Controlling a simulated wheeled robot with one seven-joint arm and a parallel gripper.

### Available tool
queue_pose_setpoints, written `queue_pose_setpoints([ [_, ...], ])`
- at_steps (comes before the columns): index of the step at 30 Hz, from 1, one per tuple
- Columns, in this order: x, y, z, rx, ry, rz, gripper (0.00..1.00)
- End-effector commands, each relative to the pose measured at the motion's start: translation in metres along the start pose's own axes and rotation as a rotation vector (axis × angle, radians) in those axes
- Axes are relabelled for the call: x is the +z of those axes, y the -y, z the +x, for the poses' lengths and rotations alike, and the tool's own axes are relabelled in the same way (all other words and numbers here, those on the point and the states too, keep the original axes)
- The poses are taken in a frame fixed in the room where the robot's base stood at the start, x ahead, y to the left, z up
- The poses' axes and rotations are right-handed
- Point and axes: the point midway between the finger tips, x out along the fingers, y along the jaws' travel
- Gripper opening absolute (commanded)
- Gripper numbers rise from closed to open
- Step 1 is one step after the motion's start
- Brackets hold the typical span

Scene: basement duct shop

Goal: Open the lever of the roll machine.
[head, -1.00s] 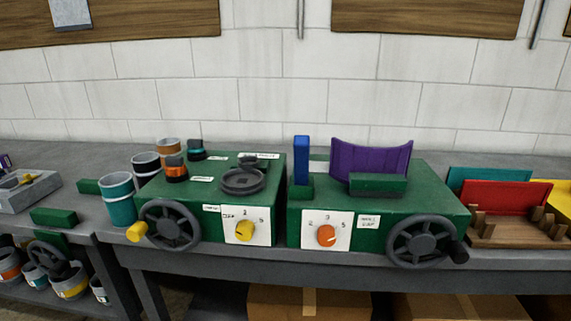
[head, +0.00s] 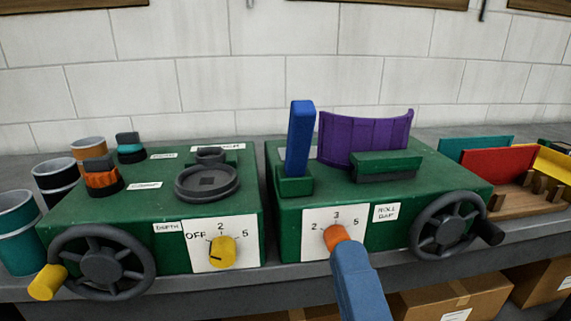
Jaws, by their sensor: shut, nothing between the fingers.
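The roll machine is the right green box (head: 300,217), with a white dial plate and a "ROLL GAP" label. Its blue lever (head: 299,138) stands up from a green block at the left of its top, leaning slightly right in the picture. A curved purple sheet (head: 366,137) stands behind a green bar (head: 388,166) on the top. The orange knob (head: 335,236) is on the front dial. A blue-grey part, seemingly my gripper (head: 345,250), rises from the bottom edge to just below the knob, partly covering the dial. It is shut and empty, below and in front of the lever. Whether it touches the knob is unclear.
A second green machine (head: 150,210) with a yellow knob (head: 221,251) stands close at the left. Handwheels (head: 447,226) project from both fronts. Cups (head: 18,225) stand at far left, coloured panels (head: 495,172) at right. Boxes (head: 450,300) sit under the bench.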

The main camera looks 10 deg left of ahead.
Motion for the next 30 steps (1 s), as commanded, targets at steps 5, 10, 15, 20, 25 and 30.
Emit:
queue_pose_setpoints([
  [5, -0.006, -0.007, 0.007, 0.031, 0.002, -0.043, 0.0],
  [10, -0.006, -0.008, 0.008, 0.032, 0.003, -0.047, 0.0],
  [15, -0.006, -0.008, 0.008, 0.032, 0.003, -0.045, 0.0],
  [20, -0.006, -0.01, 0.018, 0.033, 0.002, -0.045, 0.0],
  [25, -0.006, -0.013, 0.046, 0.034, 0.003, -0.045, 0.0],
  [30, -0.006, -0.014, 0.081, 0.033, 0.003, -0.044, 0.0],
])
